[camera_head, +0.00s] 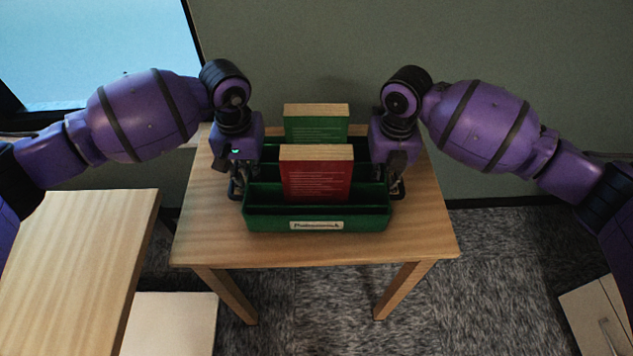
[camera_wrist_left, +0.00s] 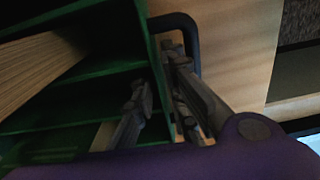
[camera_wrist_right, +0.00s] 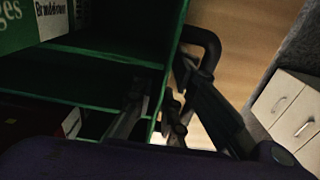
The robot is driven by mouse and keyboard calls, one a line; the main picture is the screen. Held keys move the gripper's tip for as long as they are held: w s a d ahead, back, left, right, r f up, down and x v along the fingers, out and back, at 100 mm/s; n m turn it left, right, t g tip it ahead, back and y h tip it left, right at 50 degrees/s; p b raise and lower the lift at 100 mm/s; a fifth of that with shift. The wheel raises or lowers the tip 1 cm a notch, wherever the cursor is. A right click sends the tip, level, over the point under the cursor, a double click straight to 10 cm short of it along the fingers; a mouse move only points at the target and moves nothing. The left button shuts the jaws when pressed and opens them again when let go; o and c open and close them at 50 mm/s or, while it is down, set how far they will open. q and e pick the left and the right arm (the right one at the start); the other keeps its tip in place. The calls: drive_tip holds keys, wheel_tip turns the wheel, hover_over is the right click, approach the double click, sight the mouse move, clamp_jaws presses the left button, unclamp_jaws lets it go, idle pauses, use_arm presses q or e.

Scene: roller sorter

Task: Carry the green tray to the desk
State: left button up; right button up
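The green tray (camera_head: 262,222), a slotted sorter with a white label, sits on a small wooden table (camera_head: 425,235). It holds a red book (camera_head: 317,180) in front and a green book (camera_head: 316,128) behind. My left gripper (camera_head: 240,184) is at its left side and my right gripper (camera_head: 395,184) at its right side. In each wrist view one finger is inside the tray wall and the other outside, beside the black left handle (camera_wrist_left: 178,21) and right handle (camera_wrist_right: 203,40). Gaps show between fingers and wall, so both look open.
A light wooden desktop (camera_head: 80,245) stands at the left front, apart from the small table, with a pale cabinet (camera_head: 170,325) beside it. Another white drawer cabinet (camera_head: 600,315) is at the lower right. A wall (camera_head: 480,60) is close behind the table. Carpet (camera_head: 480,280) lies in front.

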use_arm(q)
drive_tip(key=shift+f, duration=0.25)
use_arm(e)
drive_tip(key=shift+f, duration=0.25)
use_arm(q)
clamp_jaws()
use_arm(e)
clamp_jaws()
use_arm(q)
drive_tip(key=shift+w+r, duration=0.1)
drive_tip(key=shift+r, duration=0.15)
use_arm(e)
drive_tip(key=shift+w+r, duration=0.1)
drive_tip(key=shift+r, duration=0.1)
